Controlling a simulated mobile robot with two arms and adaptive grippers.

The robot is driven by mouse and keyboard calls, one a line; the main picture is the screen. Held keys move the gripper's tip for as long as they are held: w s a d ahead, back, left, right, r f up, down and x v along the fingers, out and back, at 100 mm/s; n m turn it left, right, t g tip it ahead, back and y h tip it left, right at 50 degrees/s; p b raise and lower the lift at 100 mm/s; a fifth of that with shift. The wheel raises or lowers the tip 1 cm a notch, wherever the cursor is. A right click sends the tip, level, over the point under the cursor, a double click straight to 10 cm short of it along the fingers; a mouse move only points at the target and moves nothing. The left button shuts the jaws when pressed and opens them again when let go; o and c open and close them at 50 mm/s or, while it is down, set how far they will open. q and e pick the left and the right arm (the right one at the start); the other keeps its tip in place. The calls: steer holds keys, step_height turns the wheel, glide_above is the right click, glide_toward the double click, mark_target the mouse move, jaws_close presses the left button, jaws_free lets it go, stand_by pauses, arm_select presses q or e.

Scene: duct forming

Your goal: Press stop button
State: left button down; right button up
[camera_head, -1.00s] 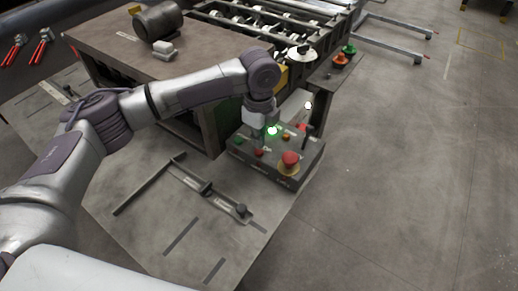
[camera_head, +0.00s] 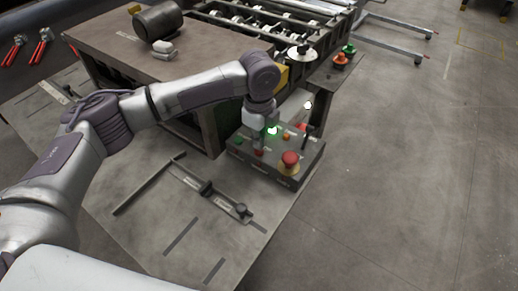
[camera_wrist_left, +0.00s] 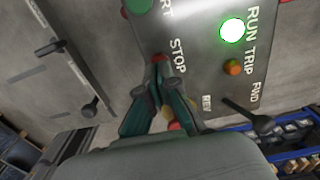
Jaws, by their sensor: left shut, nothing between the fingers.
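A dark control box (camera_head: 262,168) stands on the table with several buttons on top. In the left wrist view its panel (camera_wrist_left: 205,75) carries the words START, STOP, RUN, TRIP, FWD and REV. The small red stop button (camera_wrist_left: 157,58) is beside the word STOP, partly covered by my fingertips. My left gripper (camera_wrist_left: 160,70) is shut and empty, its tips right at that button. I cannot tell if they touch or press it. In the head view the left gripper (camera_head: 258,146) points down over the box's left part. My right gripper is not in view.
A large red mushroom button (camera_head: 290,158) sits at the box's right side. A green start button (camera_wrist_left: 138,5), a glowing green run lamp (camera_wrist_left: 231,31), an orange trip lamp (camera_wrist_left: 232,67) and a black lever (camera_wrist_left: 250,115) are close by.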

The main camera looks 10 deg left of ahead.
arm_select(q)
steer(key=shift+f, duration=1)
steer(key=shift+r, duration=0.1)
step_height(320, 180, up, 7)
steer(key=p, duration=0.8)
stand_by(0.4)
stand_by(0.5)
